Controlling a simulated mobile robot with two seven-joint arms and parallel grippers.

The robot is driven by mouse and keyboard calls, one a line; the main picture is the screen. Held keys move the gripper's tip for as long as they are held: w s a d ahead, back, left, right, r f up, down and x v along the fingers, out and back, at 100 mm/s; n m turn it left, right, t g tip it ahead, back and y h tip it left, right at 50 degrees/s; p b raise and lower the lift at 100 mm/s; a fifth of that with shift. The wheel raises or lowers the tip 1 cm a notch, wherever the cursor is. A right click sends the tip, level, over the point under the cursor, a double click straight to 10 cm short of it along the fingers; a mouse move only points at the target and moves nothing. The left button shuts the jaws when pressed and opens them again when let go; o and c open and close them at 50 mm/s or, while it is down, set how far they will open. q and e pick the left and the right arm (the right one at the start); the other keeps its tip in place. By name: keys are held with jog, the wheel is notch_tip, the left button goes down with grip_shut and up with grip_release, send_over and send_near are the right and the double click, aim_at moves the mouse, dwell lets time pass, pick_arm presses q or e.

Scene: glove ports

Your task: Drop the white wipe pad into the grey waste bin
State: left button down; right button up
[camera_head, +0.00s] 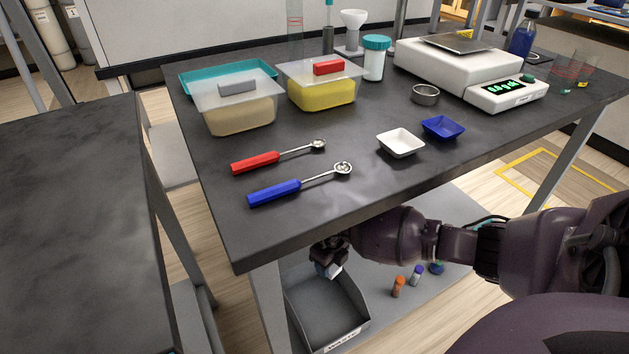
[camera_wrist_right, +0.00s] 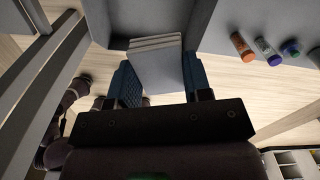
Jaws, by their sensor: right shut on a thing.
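The white wipe pad (camera_head: 332,271) is small and partly hidden by my right gripper (camera_head: 327,259) in the head view. In the right wrist view the pad (camera_wrist_right: 156,66) sits between the two blue fingers of the right gripper (camera_wrist_right: 160,72), which is shut on it. The grey waste bin (camera_head: 325,320) is an open box below the table's front edge, with a white label on its front. The gripper and pad are above the bin's far part in the head view. The bin (camera_wrist_right: 207,25) fills the top of the wrist view, beyond the pad. My left gripper is not in view.
The dark table (camera_head: 400,180) overhangs my right forearm and carries spoons, tubs, small trays and a scale (camera_head: 460,68). A table leg (camera_head: 268,300) stands left of the bin.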

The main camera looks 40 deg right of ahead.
jog(key=shift+s+f, duration=0.25)
jog(key=shift+f, duration=0.35)
pick_arm(q)
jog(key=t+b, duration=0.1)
jog(key=b, duration=0.2)
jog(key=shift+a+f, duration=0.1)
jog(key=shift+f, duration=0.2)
pick_arm(e)
notch_tip(320, 180, down, 4)
jog(key=shift+w+f, duration=0.1)
jog(key=shift+f, duration=0.15)
jog(key=o, duration=1)
jog(key=shift+c, duration=0.2)
